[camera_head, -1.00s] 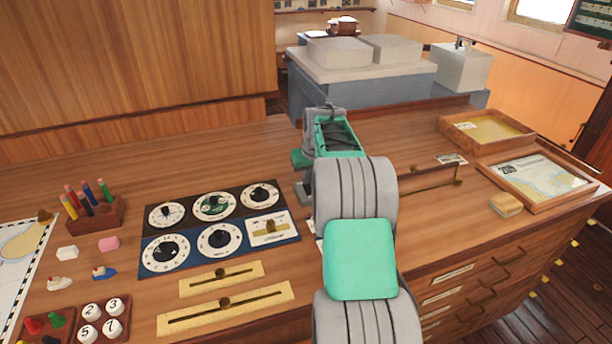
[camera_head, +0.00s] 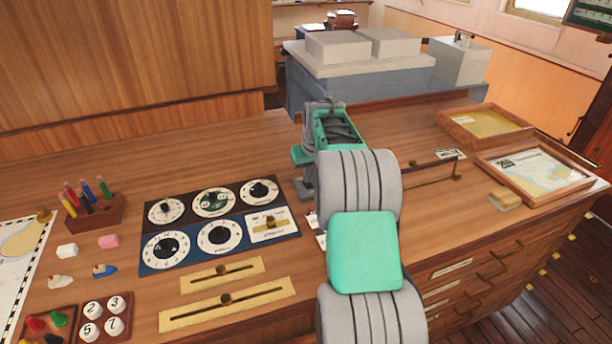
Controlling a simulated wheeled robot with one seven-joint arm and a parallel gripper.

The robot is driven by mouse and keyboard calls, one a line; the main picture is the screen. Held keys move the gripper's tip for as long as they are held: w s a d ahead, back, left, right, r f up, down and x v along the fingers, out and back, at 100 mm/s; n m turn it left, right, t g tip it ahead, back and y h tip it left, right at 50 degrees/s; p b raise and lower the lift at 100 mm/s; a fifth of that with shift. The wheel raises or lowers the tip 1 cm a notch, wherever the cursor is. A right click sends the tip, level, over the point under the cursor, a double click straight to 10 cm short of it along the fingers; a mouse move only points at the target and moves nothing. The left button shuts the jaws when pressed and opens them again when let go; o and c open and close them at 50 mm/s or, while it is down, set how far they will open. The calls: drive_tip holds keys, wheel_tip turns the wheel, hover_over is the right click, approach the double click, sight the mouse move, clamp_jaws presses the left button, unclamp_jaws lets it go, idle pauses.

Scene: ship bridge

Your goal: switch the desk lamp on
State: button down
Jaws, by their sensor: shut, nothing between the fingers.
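No desk lamp can be made out in the head view; my arm covers part of the desk (camera_head: 236,146). My gripper (camera_head: 305,190) is small and partly hidden by my arm. It is shut and empty, pointing down over the desk, just right of the dial panel (camera_head: 272,191). Whether it touches anything cannot be told. Small white labels (camera_head: 313,221) show on the desk beside my arm, partly covered by it.
Brass slider plates (camera_head: 222,274) lie in front of the dials. A pen holder (camera_head: 97,213), erasers and game pieces stand at left. The desk's back middle is clear.

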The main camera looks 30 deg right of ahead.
drive_tip(key=r+p, duration=0.2)
drive_tip(key=r, duration=0.1)
drive_tip(key=r+p, duration=0.2)
drive_tip(key=shift+w+d, duration=0.15)
drive_tip(key=shift+w, duration=0.25)
wheel_tip(320, 180, up, 9)
drive_tip(key=b, duration=0.2)
